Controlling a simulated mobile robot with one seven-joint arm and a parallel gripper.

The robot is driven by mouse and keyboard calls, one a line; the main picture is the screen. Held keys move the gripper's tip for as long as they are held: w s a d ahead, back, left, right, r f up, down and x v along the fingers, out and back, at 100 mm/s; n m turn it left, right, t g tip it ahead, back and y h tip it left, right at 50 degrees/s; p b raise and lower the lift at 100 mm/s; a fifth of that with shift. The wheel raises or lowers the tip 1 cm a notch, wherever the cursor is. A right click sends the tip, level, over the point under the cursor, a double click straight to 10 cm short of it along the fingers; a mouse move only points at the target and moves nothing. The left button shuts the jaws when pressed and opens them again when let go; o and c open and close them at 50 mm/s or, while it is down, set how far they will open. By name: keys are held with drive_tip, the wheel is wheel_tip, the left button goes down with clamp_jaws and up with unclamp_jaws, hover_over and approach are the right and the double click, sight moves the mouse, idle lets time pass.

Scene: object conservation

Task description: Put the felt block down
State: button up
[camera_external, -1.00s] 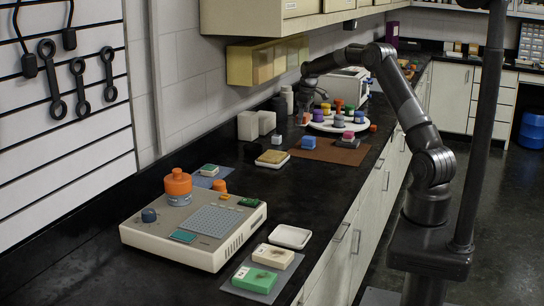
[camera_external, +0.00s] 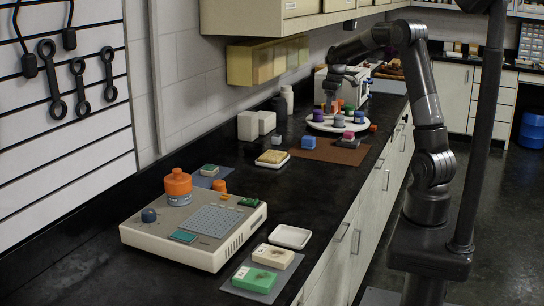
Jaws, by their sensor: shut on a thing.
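My gripper (camera_external: 328,101) points down over the left back part of the round white tray (camera_external: 314,126), at the far end of the black counter. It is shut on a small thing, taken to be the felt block. That thing is too small and too hidden by the fingers and nearby pieces for its shape or colour to be clear. I cannot tell whether it touches the tray.
Several small coloured pieces crowd the tray. In front lies a brown mat (camera_external: 326,153) with a blue block (camera_external: 309,142) and a pink-topped piece (camera_external: 348,136). White blocks (camera_external: 248,126) and bottles stand left by the wall. Yellow wall boxes (camera_external: 262,62) hang nearby.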

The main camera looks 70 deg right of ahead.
drive_tip(key=s+a+f, duration=0.1)
drive_tip(key=s+a, duration=1.3)
drive_tip(key=shift+m, duration=0.3)
drive_tip(key=w+a+f, duration=0.3)
drive_tip(key=w+a, duration=0.1)
drive_tip(key=w+a+f, duration=0.4)
drive_tip(key=shift+w+f, duration=0.1)
drive_tip(key=shift+f, duration=0.15)
drive_tip(key=shift+a+f, duration=0.1)
drive_tip(key=shift+f, duration=1.9)
drive_tip(key=shift+f, duration=0.35)
drive_tip(key=o, duration=0.6)
drive_tip(key=shift+c, duration=0.2)
drive_tip(key=o, duration=0.4)
drive_tip(key=shift+o, duration=0.2)
